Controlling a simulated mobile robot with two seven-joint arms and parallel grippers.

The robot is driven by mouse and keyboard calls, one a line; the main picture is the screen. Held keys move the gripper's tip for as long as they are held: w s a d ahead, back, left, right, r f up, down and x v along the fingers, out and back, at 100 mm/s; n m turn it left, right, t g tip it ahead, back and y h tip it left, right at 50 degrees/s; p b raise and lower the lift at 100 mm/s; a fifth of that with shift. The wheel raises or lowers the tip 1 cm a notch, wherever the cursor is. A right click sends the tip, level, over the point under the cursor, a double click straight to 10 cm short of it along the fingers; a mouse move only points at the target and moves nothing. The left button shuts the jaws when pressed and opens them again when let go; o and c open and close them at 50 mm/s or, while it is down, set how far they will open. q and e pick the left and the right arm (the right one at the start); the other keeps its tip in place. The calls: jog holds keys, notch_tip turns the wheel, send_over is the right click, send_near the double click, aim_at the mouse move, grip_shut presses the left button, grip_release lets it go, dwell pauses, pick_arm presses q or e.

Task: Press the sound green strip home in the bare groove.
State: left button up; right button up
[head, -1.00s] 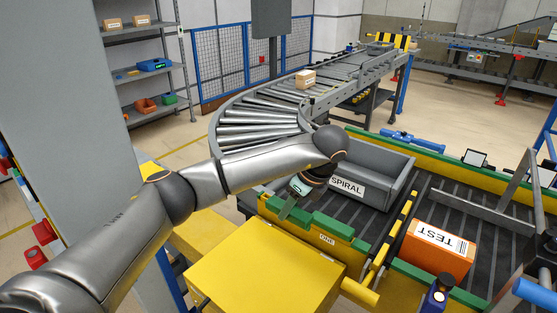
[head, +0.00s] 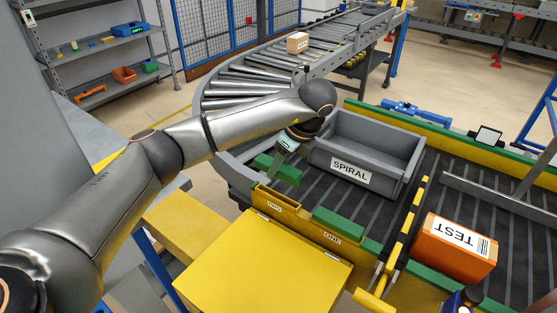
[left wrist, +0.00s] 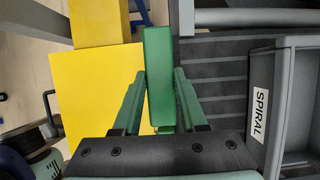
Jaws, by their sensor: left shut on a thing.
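My left gripper (head: 283,168) is shut on a green strip (head: 263,162) and holds it above the yellow rail at the near side of the conveyor. In the left wrist view, the strip (left wrist: 158,65) stands between the two green fingers (left wrist: 158,105), pointing away from the palm. The bare groove (head: 276,198) lies in the rail below the gripper, above a label that seems to read TWO. Another green strip (head: 339,222) sits on the rail to its right, above a second label. I cannot tell whether either strip is damaged. My right gripper is out of view.
A grey SPIRAL tote (head: 378,155) stands on the dark belt just right of the gripper. An orange TEST box (head: 452,248) is farther right, past a yellow bar (head: 402,235). A yellow box (head: 262,268) stands in front of the rail.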

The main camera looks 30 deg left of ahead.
pick_arm(q)
jog(key=shift+f+b, duration=2.25)
jog(key=shift+f, duration=0.6)
jog(key=shift+f, duration=1.4)
jog(key=o, duration=1.2)
